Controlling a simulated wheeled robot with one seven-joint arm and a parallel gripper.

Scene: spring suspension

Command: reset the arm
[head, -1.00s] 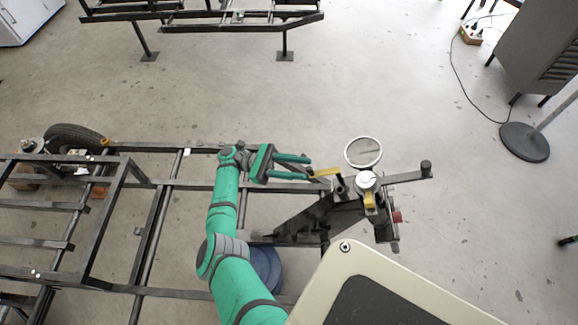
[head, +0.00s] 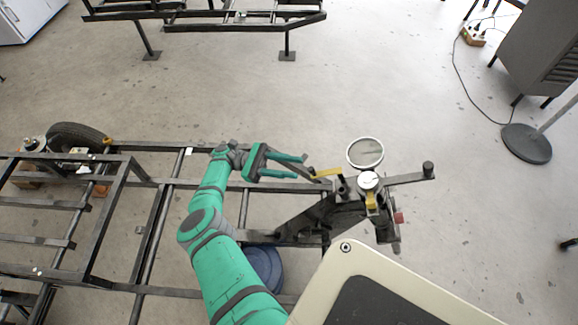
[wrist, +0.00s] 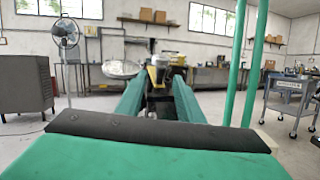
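My green arm reaches up from the bottom of the head view over a dark metal frame. My gripper (head: 305,166) points right, with its two green fingers apart and nothing between them in the head view. Just beyond the fingertips is a dark metal mechanism (head: 335,216) with a yellow lever (head: 327,173) and a round silver-topped part (head: 368,180). In the wrist view my gripper (wrist: 158,85) shows its fingers spread, with the mechanism ahead between and beyond them. I cannot tell whether a fingertip touches the yellow lever.
A round glass-like disc (head: 365,152) is beside the mechanism. A metal frame (head: 150,240) with a wheel (head: 78,137) lies left and below my arm. A blue round object (head: 264,268) is under the arm. A fan base (head: 526,143) stands right.

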